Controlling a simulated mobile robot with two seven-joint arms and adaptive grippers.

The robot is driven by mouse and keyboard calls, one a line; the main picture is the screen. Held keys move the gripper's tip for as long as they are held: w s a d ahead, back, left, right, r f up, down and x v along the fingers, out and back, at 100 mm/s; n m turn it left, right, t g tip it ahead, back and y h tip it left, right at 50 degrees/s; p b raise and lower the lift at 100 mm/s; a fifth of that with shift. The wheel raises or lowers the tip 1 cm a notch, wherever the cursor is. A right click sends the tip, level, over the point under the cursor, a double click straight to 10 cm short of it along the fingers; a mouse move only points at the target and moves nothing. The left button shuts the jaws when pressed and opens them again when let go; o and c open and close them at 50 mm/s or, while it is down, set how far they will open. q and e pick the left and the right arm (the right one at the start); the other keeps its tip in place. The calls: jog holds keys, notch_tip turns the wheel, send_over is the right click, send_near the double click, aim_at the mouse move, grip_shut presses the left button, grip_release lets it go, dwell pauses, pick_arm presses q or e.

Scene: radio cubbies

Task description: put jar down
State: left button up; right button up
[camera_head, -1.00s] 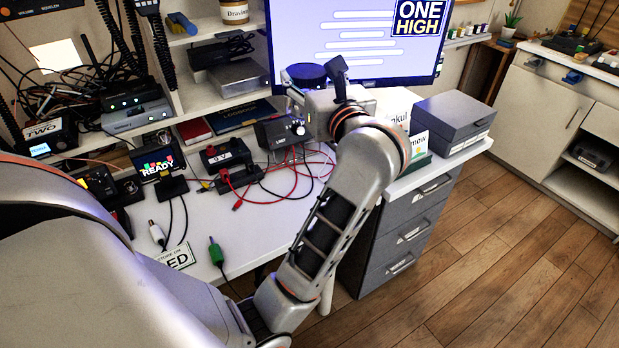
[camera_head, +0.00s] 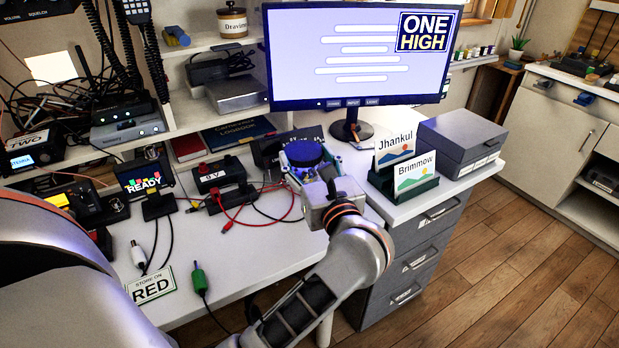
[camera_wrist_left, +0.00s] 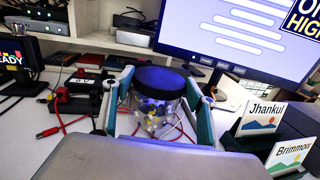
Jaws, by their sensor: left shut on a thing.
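My left gripper (camera_head: 304,162) is shut on a clear jar with a dark blue lid; the lid (camera_head: 303,151) faces up in the head view. In the left wrist view the jar (camera_wrist_left: 158,112) stands upright between the two fingers, with small yellow and dark bits inside. The fingers are on either side of it. It is over the white desk (camera_head: 235,255), in front of the monitor. I cannot tell whether its base touches the desk, as my gripper hides it. My right gripper is not in view.
A monitor (camera_head: 362,50) stands behind the jar. A green holder with cards (camera_head: 403,185) and a grey box (camera_head: 460,140) are to its right. Red leads and a small black device (camera_head: 219,175) lie to its left. A labelled jar (camera_head: 232,22) sits on the shelf.

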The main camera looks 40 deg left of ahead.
aim_at(307, 178)
pick_arm(q)
notch_tip(307, 178, down, 5)
jog(key=shift+r+b, duration=0.15)
jog(key=shift+b, duration=0.35)
jog(key=shift+f, duration=0.35)
jog(key=o, duration=1.8)
jog(key=shift+r, duration=0.1)
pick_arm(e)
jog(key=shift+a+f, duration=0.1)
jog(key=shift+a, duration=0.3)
